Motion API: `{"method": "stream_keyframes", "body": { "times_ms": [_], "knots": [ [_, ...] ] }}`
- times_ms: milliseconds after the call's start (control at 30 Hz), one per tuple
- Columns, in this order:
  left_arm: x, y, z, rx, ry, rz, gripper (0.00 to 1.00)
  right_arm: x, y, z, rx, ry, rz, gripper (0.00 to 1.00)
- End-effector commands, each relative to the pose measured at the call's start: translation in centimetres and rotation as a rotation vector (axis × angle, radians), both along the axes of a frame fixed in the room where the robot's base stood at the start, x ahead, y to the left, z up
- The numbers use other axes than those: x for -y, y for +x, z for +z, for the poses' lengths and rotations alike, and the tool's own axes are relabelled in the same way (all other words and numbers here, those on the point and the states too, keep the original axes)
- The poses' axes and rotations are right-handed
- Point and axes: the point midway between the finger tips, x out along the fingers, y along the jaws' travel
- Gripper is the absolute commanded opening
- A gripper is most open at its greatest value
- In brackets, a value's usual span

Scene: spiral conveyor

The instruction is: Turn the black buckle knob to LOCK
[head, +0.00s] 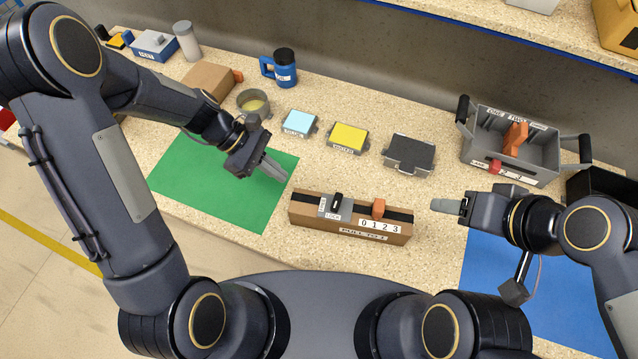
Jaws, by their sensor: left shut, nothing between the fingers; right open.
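The black buckle knob (337,201) sits upright on a grey plate at the left part of the brown box (312,218). The word LOCK shows on the plate beside the knob; the other marking is too small to read. An orange slider (378,208) stands on the same box, above a 0 1 2 3 scale. My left gripper (278,172) is shut and empty, above the green mat, up and left of the knob. My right gripper (436,206) is to the right of the box, apart from it, its fingers seen edge-on and holding nothing.
A green mat (215,190) lies left and a blue mat (530,290) right. Behind the box stand light-blue (300,122), yellow (348,137) and dark (409,152) pads. A grey bin (545,152), a blue mug (284,72) and a small bowl (250,97) stand further back.

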Motion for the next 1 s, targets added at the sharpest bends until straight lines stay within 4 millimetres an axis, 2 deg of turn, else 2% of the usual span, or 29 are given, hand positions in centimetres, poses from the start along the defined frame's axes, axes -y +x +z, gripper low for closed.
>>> {"method": "stream_keyframes", "body": {
  "times_ms": [400,600,700,1000],
  "knots": [
    [5.9,-1.9,-6.2,-0.005,0.002,-0.008,0.0,0.0,0.0,0.5,0.0,0.0,0.0,0.56],
    [8.7,-2.5,-6.0,0.002,0.002,-0.01,0.0,0.0,0.0,1.4,0.0,0.0,0.0,0.56],
    [9.4,-2.7,-6.1,0.001,0.002,-0.008,0.0,0.0,0.0,1.5,0.0,0.0,0.0,0.56],
    [9.7,-2.8,-6.2,0.003,0.002,-0.008,0.0,0.0,0.0,1.5,0.0,0.0,0.0,0.56]
  ]
}}
